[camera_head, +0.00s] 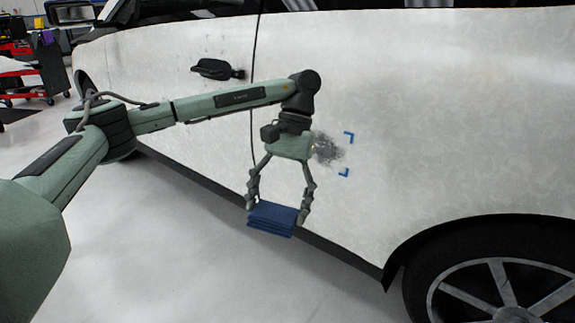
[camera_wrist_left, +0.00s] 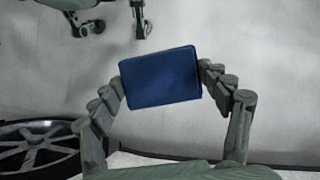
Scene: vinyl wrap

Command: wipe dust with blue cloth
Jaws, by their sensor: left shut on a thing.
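The blue cloth (camera_head: 272,219) is a folded pad, and it also shows in the left wrist view (camera_wrist_left: 160,75). My left gripper (camera_head: 277,208) is shut on it, with a finger at each side, and points down. The cloth hangs in front of the lower part of the white car door (camera_head: 400,130). A dark grey dust patch (camera_head: 328,150) is on the door, up and to the right of the cloth. The gripper's wrist partly covers its left side. In the left wrist view my right gripper (camera_wrist_left: 112,28) appears at the top left, open and empty.
Blue corner marks (camera_head: 349,137) stand right of the dust. A black door handle (camera_head: 217,69) sits up to the left. A wheel (camera_head: 497,290) is at the lower right. A red and black cart (camera_head: 35,65) stands far left. The floor (camera_head: 200,260) is clear.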

